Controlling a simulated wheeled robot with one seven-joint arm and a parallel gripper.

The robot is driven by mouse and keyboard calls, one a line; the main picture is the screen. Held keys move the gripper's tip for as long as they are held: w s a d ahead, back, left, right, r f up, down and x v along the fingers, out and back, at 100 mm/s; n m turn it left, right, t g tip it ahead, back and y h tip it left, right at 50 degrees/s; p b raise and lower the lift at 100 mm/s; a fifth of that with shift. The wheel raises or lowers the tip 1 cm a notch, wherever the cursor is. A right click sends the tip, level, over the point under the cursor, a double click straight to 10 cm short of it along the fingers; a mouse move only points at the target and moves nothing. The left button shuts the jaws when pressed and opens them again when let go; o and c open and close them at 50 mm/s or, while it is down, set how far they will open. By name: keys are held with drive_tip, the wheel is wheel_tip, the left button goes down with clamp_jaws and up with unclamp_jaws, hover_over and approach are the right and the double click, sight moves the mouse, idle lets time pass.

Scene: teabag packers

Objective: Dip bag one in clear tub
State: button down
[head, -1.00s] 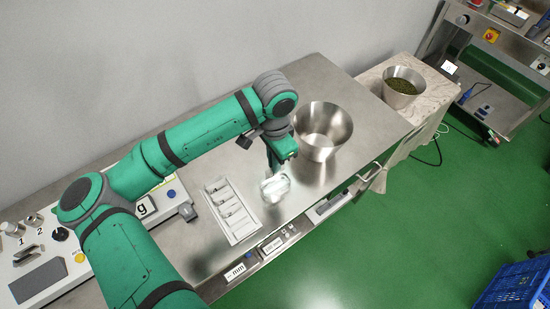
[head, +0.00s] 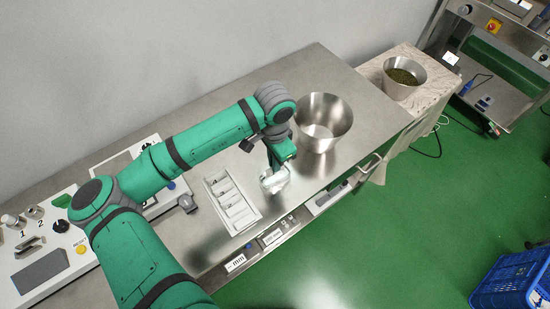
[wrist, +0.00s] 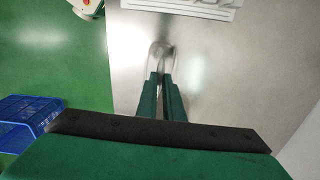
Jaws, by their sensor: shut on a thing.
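The clear tub (head: 275,180) stands on the steel table, to the right of a slotted tray. It also shows in the wrist view (wrist: 160,54), just beyond my fingertips. My gripper (head: 272,169) points down at the tub, with its tips at or just over the rim; I cannot tell how deep they reach. In the wrist view my gripper (wrist: 162,76) has its fingers close together. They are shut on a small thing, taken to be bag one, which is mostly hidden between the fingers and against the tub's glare.
The white slotted tray (head: 244,225) holds small items. A large steel bucket (head: 338,118) stands behind and right of the tub. A bucket of green leaves (head: 404,78) is on the side table. A control panel (head: 60,240) is at left. A blue crate (head: 512,280) is on the floor.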

drive_tip(key=shift+f, duration=1.4)
drive_tip(key=shift+f, duration=0.1)
idle(3.4)
drive_tip(key=shift+r, duration=2.8)
